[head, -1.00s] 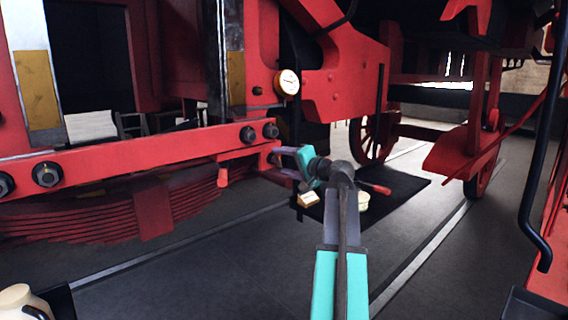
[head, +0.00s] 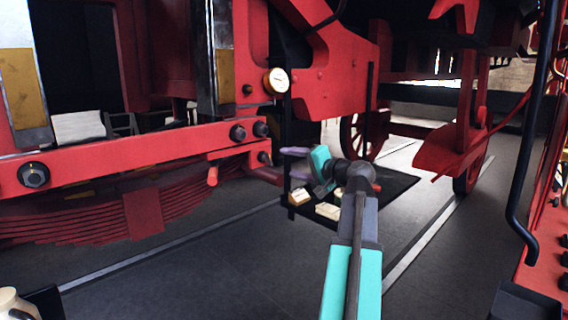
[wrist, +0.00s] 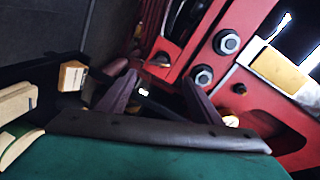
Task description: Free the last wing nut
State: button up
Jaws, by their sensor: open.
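My gripper (head: 290,163) is open and empty, just right of the end of the red beam (head: 120,161). In the wrist view its two dark fingers (wrist: 158,80) are apart, with no object clearly held between them. The hex nuts also show in the wrist view (wrist: 226,42), up and right of the fingers. I cannot make out a wing nut for certain in either view.
A round gauge (head: 277,80) is on the red frame above. A black curved pipe (head: 523,150) stands at right.

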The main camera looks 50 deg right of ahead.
jog(key=s, duration=0.4)
jog(key=shift+s+a+r, duration=0.25)
jog(key=shift+r, duration=0.05)
